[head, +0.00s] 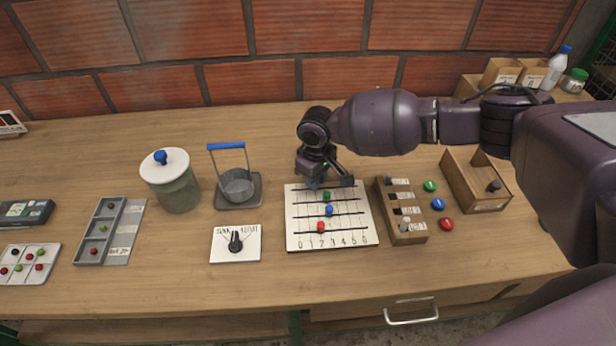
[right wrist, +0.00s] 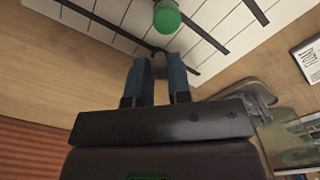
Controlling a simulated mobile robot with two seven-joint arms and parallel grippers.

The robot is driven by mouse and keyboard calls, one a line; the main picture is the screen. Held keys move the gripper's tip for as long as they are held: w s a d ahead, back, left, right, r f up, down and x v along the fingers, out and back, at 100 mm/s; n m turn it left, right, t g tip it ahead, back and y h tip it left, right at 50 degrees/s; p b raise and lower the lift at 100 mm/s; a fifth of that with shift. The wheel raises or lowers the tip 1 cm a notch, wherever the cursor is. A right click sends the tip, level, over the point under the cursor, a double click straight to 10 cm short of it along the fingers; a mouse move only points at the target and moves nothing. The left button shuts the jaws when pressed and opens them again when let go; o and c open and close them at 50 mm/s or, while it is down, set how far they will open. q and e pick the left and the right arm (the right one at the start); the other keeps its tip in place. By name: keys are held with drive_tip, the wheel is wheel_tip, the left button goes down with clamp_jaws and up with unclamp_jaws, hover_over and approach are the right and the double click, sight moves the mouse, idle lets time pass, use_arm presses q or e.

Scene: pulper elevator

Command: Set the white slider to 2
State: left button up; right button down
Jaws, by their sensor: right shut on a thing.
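The slider board (head: 367,238) is a white panel with dark slots and numbers along its front edge. Green (head: 327,196), blue (head: 329,210) and red (head: 321,227) knobs sit on its slots. My right gripper (head: 314,184) is low at the board's back edge, over the rearmost slot. The green knob (right wrist: 166,17) is just beyond the fingertips. The white knob cannot be made out in the head view. My left gripper is not in view.
A dial plate (head: 251,252) and a grey basket with a blue handle (head: 237,187) stand left of the board. A wooden block with slots (head: 407,232), coloured buttons (head: 438,204) and an open wooden box (head: 478,180) are to the right.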

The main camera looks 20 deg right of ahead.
drive_tip(key=c, duration=1.2)
unclamp_jaws()
drive_tip(key=shift+o, duration=0.8)
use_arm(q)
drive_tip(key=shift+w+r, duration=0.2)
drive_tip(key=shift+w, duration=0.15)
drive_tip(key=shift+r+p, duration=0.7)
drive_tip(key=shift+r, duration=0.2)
use_arm(e)
wheel_tip(320, 180, up, 11)
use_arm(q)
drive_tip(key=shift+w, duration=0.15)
use_arm(e)
drive_tip(key=shift+f, duration=0.1)
